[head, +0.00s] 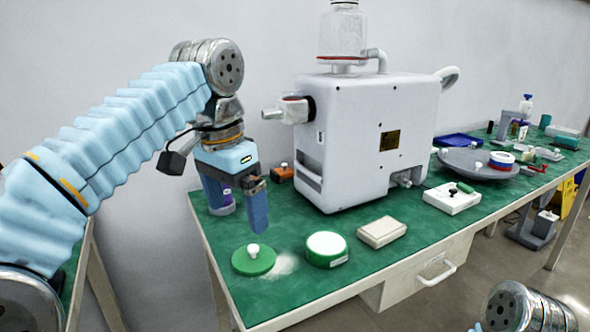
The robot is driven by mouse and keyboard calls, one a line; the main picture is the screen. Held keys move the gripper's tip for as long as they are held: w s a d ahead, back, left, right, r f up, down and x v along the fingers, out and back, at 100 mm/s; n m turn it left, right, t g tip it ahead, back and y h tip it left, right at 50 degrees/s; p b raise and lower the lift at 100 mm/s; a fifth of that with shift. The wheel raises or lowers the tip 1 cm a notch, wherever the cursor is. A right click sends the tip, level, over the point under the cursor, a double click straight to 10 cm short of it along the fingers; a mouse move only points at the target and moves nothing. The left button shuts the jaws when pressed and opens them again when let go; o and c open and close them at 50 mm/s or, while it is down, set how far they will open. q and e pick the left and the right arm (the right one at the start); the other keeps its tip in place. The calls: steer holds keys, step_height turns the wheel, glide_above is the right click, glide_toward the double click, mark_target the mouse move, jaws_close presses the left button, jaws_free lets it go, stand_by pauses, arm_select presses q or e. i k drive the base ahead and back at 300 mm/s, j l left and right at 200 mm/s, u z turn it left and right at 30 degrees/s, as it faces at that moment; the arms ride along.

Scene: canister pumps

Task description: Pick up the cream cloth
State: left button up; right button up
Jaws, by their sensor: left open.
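The cream cloth (382,232) appears as a flat, folded, block-like cream piece on the green table near its front edge, in front of the large white pump machine. My left gripper (258,212) points down over the left part of the table, to the left of the cloth and apart from it. It is open; one blue-grey finger shows clearly, and nothing shows held in it. Part of my right arm shows at the bottom right corner, but its gripper is out of view.
A round white-topped green tin (326,249) sits just left of the cloth. Further left are a green lid with a white knob (253,259) and a pale powdery patch (285,264). The white machine (368,135) stands behind. A white box (452,198) is to the right.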

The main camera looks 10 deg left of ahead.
mark_target(381, 231)
steer(key=k, duration=0.85)
